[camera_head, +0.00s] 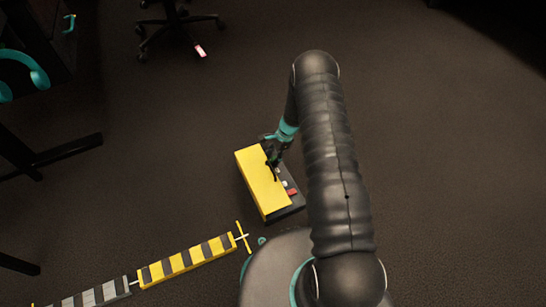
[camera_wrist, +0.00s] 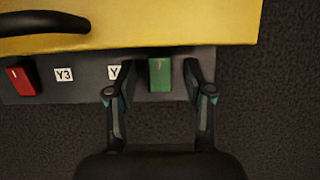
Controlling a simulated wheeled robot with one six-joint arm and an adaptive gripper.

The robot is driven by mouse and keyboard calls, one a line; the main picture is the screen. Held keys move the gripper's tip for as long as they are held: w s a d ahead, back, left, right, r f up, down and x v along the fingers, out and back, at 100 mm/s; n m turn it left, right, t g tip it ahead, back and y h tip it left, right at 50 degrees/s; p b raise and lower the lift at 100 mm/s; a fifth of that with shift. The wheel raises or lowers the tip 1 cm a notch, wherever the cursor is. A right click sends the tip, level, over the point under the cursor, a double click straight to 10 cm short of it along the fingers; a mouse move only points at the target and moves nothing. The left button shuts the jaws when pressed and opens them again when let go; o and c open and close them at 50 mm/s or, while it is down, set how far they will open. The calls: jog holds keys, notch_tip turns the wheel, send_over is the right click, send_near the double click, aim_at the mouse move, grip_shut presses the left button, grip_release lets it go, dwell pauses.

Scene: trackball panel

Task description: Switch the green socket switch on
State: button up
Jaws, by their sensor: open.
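The green socket switch (camera_wrist: 160,75) sits on the dark grey side face of the yellow-topped panel box (camera_wrist: 190,22) in the wrist view. My gripper (camera_wrist: 158,68) is open, with one finger on each side of the green switch. I cannot tell whether the fingers touch it. The left finger partly covers a white label beside the switch. In the head view the box (camera_head: 262,182) lies on the floor and my gripper (camera_head: 272,155) is over its far end. The green switch is hidden there.
A red switch (camera_wrist: 20,79) and a white Y3 label (camera_wrist: 64,75) are on the same face, to the left. A black handle (camera_wrist: 45,22) is on the yellow top. A yellow-and-black striped bar (camera_head: 187,262) lies on the floor. An office chair (camera_head: 178,20) stands far back.

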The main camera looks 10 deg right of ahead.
grip_shut()
jog(key=shift+s+a+h, duration=0.1)
jog(key=shift+a+h, duration=0.1)
jog(key=shift+h, duration=0.3)
jog(key=shift+a+h+p, duration=0.1)
jog(key=shift+h+p, duration=0.25)
jog(key=shift+h, duration=0.15)
grip_release()
jog(key=shift+r, duration=0.1)
